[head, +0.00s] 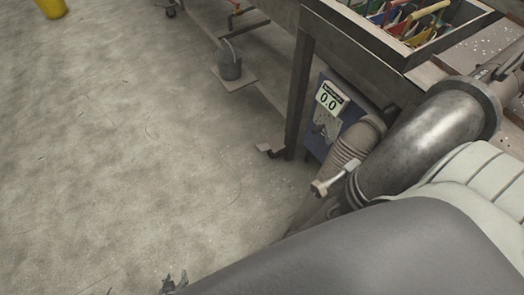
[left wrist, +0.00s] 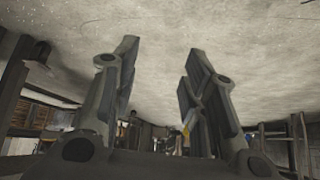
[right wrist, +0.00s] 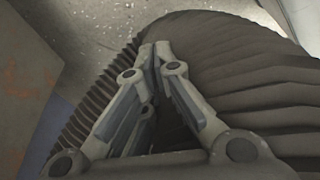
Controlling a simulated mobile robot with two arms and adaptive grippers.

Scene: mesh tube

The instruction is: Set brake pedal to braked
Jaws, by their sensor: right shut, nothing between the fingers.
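A small dark pedal-like piece (head: 270,151), which looks like the brake pedal, sticks out low beside the workbench leg (head: 298,95) in the head view. Whether it is pressed or raised cannot be told. My left gripper (head: 174,282) shows only its fingertips at the bottom of the head view, over bare floor, well apart from the pedal. In the left wrist view its fingers (left wrist: 160,75) stand wide apart with nothing between them. My right gripper (right wrist: 155,48) is shut and empty in the right wrist view, in front of a dark ribbed hose.
A blue box with a 0.0 display (head: 328,98) stands under the bench. A grey bucket (head: 229,62) sits on a low board.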

